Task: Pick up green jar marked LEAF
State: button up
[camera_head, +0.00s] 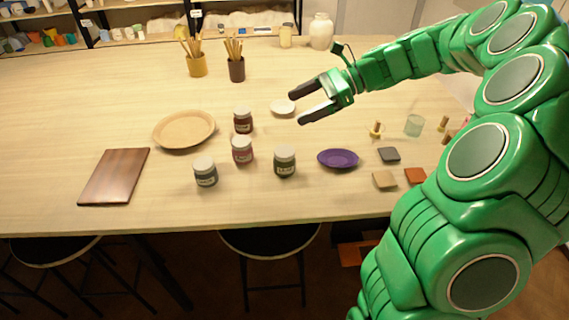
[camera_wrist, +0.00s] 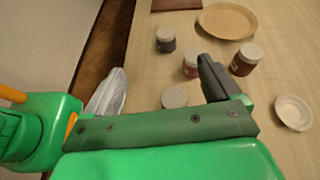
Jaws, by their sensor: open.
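A dark green jar with a pale lid (camera_head: 285,163) stands upright on the table, at the right of a group of jars. Its label is too small to read. In the wrist view a jar (camera_wrist: 174,97), probably the same one, shows mostly its lid, the rest hidden behind my gripper. My gripper (camera_head: 296,108) is open and empty, above the table, up in the picture from the green jar and apart from it. A dark finger shows in the wrist view, close beside that jar in the picture.
Beside the green jar stand a red jar (camera_head: 242,150), a brown jar (camera_head: 243,121) and a grey-blue jar (camera_head: 205,173). A purple dish (camera_head: 338,158) lies to its right. A small white bowl (camera_head: 282,107) sits near my gripper in the picture. The front table edge is clear.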

jog(key=w+d, duration=0.1)
jog(key=w, duration=0.1)
jog(key=m, duration=0.1)
send_near(282, 151)
jog(key=a+f, duration=0.2)
jog(key=shift+s+a+f, duration=0.1)
jog(key=shift+a+f, duration=0.25)
jog(key=shift+f, duration=0.05)
jog(key=shift+a+f, duration=0.1)
jog(key=shift+f, duration=0.15)
jog(key=shift+y, duration=0.3)
jog(key=shift+x, duration=3.8)
jog(key=shift+r, duration=0.15)
jog(key=c, duration=1.4)
jog(key=shift+r, duration=0.6)
jog(key=s+r, duration=0.4)
jog(key=s+d+r, duration=0.1)
jog(key=s+r, duration=0.3)
jog(key=s, duration=0.1)
jog(key=s+d+r, duration=0.1)
jog(key=s+r, duration=0.2)
jog(key=s, duration=0.1)
jog(key=shift+s+d+r, duration=0.25)
jog(key=shift+s+r, duration=0.15)
